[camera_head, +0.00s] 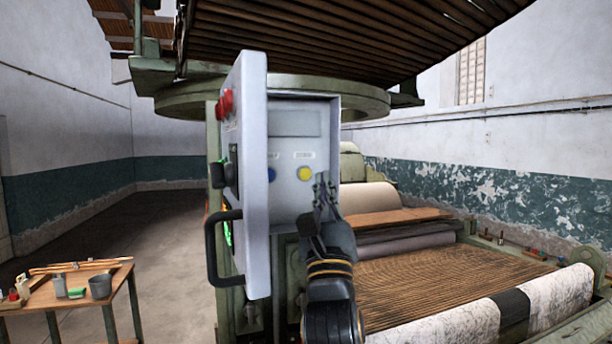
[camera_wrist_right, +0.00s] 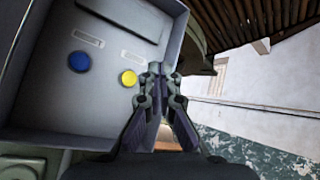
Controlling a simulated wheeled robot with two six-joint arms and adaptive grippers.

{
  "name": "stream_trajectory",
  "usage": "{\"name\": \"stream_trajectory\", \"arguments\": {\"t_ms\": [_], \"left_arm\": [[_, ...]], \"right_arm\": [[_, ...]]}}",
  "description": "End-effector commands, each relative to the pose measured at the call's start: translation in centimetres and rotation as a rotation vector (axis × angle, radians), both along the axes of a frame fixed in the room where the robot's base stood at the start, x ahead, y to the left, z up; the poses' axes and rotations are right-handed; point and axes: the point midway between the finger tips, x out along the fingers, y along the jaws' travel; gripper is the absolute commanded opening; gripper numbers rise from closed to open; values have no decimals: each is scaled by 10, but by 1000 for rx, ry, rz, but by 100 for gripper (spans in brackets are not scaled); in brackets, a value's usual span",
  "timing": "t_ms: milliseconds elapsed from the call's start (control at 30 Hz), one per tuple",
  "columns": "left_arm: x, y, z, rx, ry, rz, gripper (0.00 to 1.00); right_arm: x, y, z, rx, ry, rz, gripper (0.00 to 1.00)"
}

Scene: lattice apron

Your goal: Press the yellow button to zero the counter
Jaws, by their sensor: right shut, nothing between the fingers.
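The yellow button (camera_head: 305,174) is a round button on the light grey control box (camera_head: 294,200), below a grey display panel (camera_head: 296,123) and right of a blue button (camera_head: 271,174). My right gripper (camera_head: 323,186) is shut and empty, close to the yellow button, just right of and below it in the head view. In the right wrist view the yellow button (camera_wrist_right: 129,78) shows left of the shut fingertips (camera_wrist_right: 155,72), with the blue button (camera_wrist_right: 79,62) further left. I cannot tell the gap in depth between fingertips and button. My left gripper is not in view.
The box's open door (camera_head: 257,170) juts toward me, with a black handle (camera_head: 212,250) and red button (camera_head: 225,104). A wooden table (camera_head: 120,275) with a grey cup (camera_head: 100,286) stands at lower left.

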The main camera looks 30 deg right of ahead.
Motion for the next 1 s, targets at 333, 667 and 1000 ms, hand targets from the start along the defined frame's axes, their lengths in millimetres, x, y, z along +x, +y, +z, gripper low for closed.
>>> {"name": "stream_trajectory", "arguments": {"t_ms": [333, 667, 1000], "left_arm": [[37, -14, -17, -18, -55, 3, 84], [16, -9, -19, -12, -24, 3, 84], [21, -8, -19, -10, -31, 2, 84]], "right_arm": [[48, -12, 0, -1, -2, 0, 0], [68, -17, 0, 0, -2, 0, 0], [68, -17, 0, 0, -2, 0, 0]]}}
